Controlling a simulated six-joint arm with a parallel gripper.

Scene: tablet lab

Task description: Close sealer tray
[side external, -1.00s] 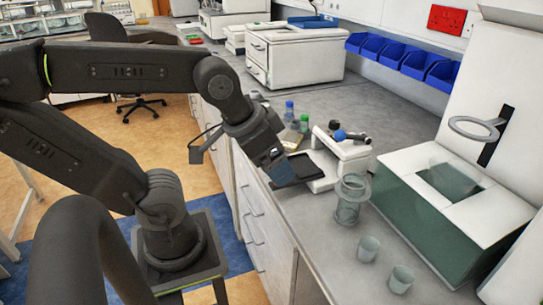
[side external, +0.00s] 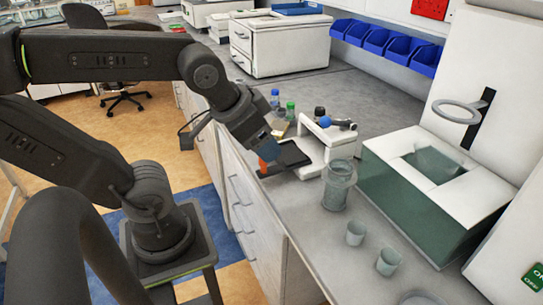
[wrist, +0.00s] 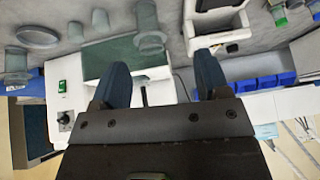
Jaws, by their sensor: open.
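The sealer (side external: 326,143) is a small white machine with a blue ball-ended lever, standing on the bench. Its dark flat tray (side external: 291,155) sticks out to the left, towards the bench's front edge. An orange part (side external: 265,166) shows at the tray's outer end. My gripper (side external: 264,149) is close above that outer end; I cannot tell whether it touches. In the wrist view my gripper (wrist: 163,70) has its two dark blue fingers apart with nothing between them. The white sealer (wrist: 218,22) shows there beyond the right finger, at the top edge.
A clear jar (side external: 339,187) and two small beakers (side external: 356,233) stand right of the sealer, towards the camera. Small bottles (side external: 290,112) stand behind the tray. A large white and green machine (side external: 430,190) stands at the right. The grey bench behind the sealer is mostly clear.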

